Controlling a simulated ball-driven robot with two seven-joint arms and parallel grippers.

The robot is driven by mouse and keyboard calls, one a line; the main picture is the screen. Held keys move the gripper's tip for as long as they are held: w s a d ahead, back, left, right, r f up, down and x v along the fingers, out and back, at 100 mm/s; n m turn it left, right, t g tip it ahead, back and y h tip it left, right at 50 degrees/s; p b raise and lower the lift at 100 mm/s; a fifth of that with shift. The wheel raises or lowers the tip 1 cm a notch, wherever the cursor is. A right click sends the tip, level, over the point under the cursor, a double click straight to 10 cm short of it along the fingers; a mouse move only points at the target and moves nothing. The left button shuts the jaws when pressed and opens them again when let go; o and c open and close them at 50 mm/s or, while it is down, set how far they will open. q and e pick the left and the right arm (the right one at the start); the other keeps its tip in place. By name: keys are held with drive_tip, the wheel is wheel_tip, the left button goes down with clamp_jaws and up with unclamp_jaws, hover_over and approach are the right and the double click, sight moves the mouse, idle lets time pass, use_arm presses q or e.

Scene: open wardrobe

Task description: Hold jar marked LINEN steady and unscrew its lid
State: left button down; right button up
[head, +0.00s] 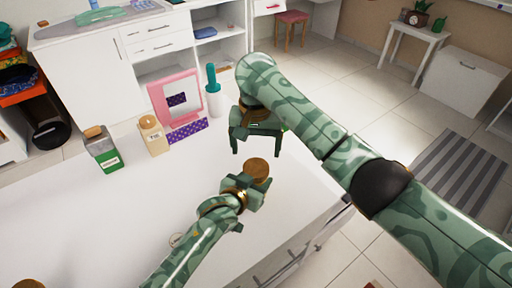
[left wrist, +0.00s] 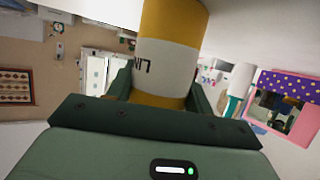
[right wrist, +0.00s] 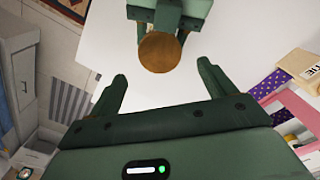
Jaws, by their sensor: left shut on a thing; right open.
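The jar marked LINEN (left wrist: 168,80) is yellow and white, with part of its lettering showing in the left wrist view. My left gripper (head: 256,192) is shut around its body. In the head view its round brown lid (head: 257,169) shows on top, while the body is mostly hidden by the gripper. My right gripper (head: 255,148) is open and empty, its fingers pointing down just beyond and above the lid. In the right wrist view the lid (right wrist: 159,52) lies ahead of the open fingers, apart from them.
A green-labelled jar (head: 105,158) and a tan jar (head: 153,139) stand on the white counter (head: 110,215) at left. Another brown lid (head: 28,284) shows bottom left.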

sight(256, 167)
drive_tip(key=shift+m, duration=0.3)
wheel_tip(256, 167, down, 7)
drive_tip(key=shift+f, duration=0.2)
drive_tip(key=c, duration=1)
drive_tip(key=n, duration=0.3)
